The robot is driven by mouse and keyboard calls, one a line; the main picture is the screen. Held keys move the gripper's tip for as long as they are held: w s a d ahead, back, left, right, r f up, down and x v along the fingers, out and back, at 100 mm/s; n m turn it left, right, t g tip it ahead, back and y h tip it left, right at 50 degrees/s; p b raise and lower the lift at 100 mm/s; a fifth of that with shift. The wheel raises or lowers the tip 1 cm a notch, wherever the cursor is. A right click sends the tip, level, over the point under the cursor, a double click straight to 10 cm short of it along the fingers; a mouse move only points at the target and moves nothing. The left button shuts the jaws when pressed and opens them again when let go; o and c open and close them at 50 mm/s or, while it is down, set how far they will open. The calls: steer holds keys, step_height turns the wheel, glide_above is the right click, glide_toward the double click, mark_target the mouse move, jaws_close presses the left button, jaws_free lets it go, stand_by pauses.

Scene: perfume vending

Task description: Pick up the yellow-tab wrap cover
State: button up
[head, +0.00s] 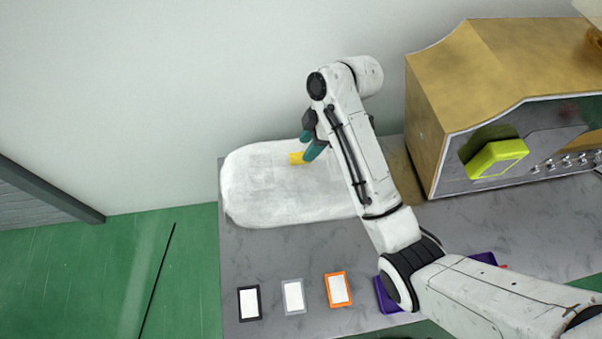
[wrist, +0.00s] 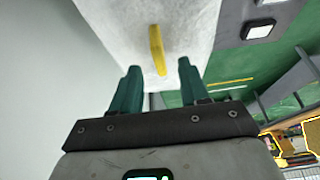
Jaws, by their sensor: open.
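The wrap cover (head: 265,195) is a pale, rounded slab on the grey counter in the head view. Its yellow tab (head: 297,158) stands out near its back edge. In the wrist view the yellow tab (wrist: 157,50) lies ahead of the fingers, on the white cover (wrist: 115,25). My gripper (head: 310,148) has teal fingers beside the tab in the head view. In the wrist view my gripper (wrist: 157,80) is open, with the tab lined up between its two fingertips and a little beyond them. Nothing is held. My arm hides the cover's right end.
Black (head: 249,302), grey (head: 293,297) and orange (head: 338,290) framed cards lie along the counter's front. A purple tray (head: 385,297) is partly behind my arm. A gold-sided machine (head: 425,120) with a yellow-green part (head: 497,158) stands at right. A white wall rises behind the counter.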

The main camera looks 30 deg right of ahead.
mark_target(302, 153)
steer(key=shift+p+x, duration=0.35)
steer(key=shift+x, duration=2.35)
steer(key=shift+c, duration=0.3)
steer(key=shift+d, duration=0.1)
jaws_close()
